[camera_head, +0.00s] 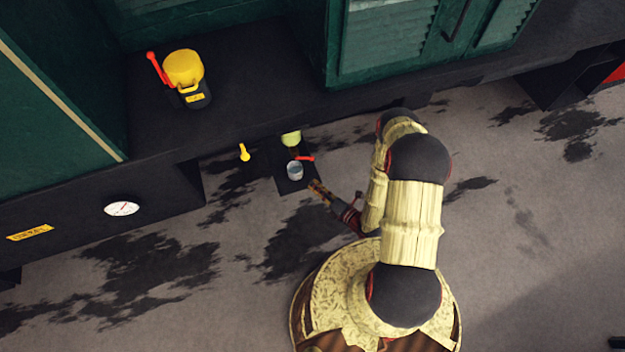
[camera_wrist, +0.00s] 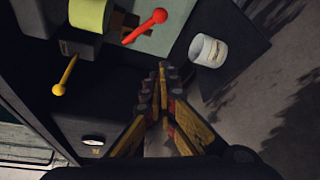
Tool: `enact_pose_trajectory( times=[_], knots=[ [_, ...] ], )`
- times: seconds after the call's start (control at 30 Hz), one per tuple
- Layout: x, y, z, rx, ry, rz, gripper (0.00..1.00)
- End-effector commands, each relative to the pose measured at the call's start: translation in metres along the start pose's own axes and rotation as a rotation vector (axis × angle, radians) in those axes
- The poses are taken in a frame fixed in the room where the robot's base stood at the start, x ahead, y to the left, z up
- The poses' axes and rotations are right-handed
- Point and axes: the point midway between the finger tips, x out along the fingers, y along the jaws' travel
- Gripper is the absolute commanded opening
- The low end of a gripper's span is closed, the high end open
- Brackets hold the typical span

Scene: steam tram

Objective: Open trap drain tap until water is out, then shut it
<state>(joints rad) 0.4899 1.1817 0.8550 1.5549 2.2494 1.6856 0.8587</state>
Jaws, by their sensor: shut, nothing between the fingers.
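A red lever tap (camera_head: 305,158) sticks out below a yellow-green cylinder (camera_head: 291,138) at the tram's lower edge. In the wrist view the red lever (camera_wrist: 145,27) has a round knob and slants at the top, near the cylinder (camera_wrist: 92,12). A small pale cup (camera_head: 295,170) stands on a dark plate just below the lever; it also shows in the wrist view (camera_wrist: 208,50). I cannot tell what it holds. My gripper (camera_head: 316,186) is shut and empty, to the lower right of the cup, apart from lever and cup. Its fingertips (camera_wrist: 163,70) meet in the wrist view.
A yellow lever (camera_head: 244,152) hangs left of the cylinder. A yellow can (camera_head: 184,72) with a red handle stands on the dark ledge. A round dial (camera_head: 122,209) is at left. Dark wet-looking stains (camera_head: 150,270) mark the grey ground, which is open around my base.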

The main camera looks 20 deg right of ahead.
Motion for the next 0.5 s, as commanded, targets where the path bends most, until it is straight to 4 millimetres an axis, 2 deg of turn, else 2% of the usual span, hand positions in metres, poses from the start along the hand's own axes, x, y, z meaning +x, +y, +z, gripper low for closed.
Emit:
enact_pose_trajectory(
  times=[0.5],
  knots=[
    [0.077,-0.001,-0.003,-0.004,0.005,0.003,0.00]
  ],
)
